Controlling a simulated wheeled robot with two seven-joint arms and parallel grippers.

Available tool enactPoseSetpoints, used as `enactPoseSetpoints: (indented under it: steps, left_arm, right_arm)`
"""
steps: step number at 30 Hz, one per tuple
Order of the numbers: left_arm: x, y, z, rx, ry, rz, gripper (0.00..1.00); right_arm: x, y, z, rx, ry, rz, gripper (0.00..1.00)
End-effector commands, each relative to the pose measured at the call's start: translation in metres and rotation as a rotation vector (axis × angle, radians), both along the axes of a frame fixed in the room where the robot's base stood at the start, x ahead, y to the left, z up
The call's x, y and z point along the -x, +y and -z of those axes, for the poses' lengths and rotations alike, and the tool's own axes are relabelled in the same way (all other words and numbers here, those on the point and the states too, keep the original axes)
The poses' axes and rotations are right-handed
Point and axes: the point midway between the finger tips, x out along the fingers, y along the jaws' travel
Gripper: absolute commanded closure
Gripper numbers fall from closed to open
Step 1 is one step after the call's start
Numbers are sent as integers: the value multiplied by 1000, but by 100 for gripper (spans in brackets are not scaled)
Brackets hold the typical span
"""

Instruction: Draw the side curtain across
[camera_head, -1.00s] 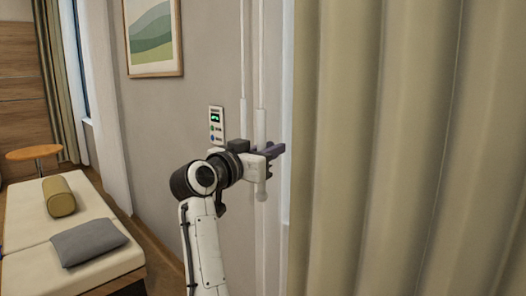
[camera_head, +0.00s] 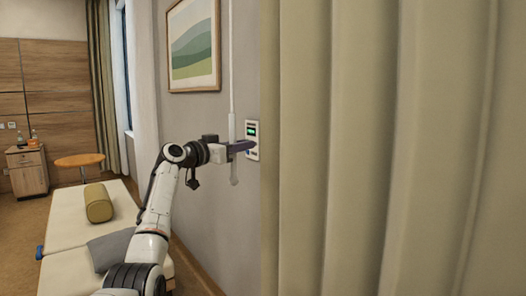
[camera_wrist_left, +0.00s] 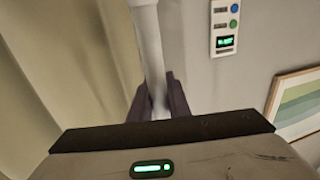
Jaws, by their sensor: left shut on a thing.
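The side curtain (camera_head: 360,150) is beige and pleated, and it fills the right half of the head view. It also shows at the left of the left wrist view (camera_wrist_left: 45,70). A thin white wand (camera_head: 232,75) hangs upright just left of the curtain's edge. My left gripper (camera_head: 241,147) is shut on this wand near its thicker lower part. In the left wrist view the white wand (camera_wrist_left: 147,40) passes between the dark fingers (camera_wrist_left: 160,98). The curtain's top and rail are out of view. My right gripper is not in view.
A wall panel with a green display (camera_head: 252,140) is partly behind the curtain edge. A framed picture (camera_head: 194,45) hangs on the grey wall. A cream bed (camera_head: 75,262) with cushions, a round wooden table (camera_head: 79,160) and a bedside cabinet (camera_head: 27,172) stand at the left.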

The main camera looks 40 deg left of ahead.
Motion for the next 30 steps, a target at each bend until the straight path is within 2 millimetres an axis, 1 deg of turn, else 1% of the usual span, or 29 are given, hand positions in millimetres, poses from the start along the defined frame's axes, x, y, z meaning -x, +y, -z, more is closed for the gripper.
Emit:
enactPoseSetpoints:
  steps: [1,4,14,15,17,18,26,30]
  left_arm:
    - [2,6,-2,0,-3,-4,100]
    - [3,11,-2,1,-3,-7,100]
    - [4,14,-4,-3,-7,-13,100]
    - [4,15,-4,-3,-7,-14,82]
    - [4,15,-4,-3,-7,-14,72]
    - [4,14,-4,-3,-6,-13,65]
    - [4,13,-2,-2,-2,-9,65]
    - [9,14,0,-3,-2,-9,65]
  right_arm:
    - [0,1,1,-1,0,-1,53]
    - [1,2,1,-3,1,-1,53]
    - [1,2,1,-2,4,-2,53]
    - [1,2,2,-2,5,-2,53]
    - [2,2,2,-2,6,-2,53]
    - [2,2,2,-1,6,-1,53]
    - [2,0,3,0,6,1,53]
    - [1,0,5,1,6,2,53]
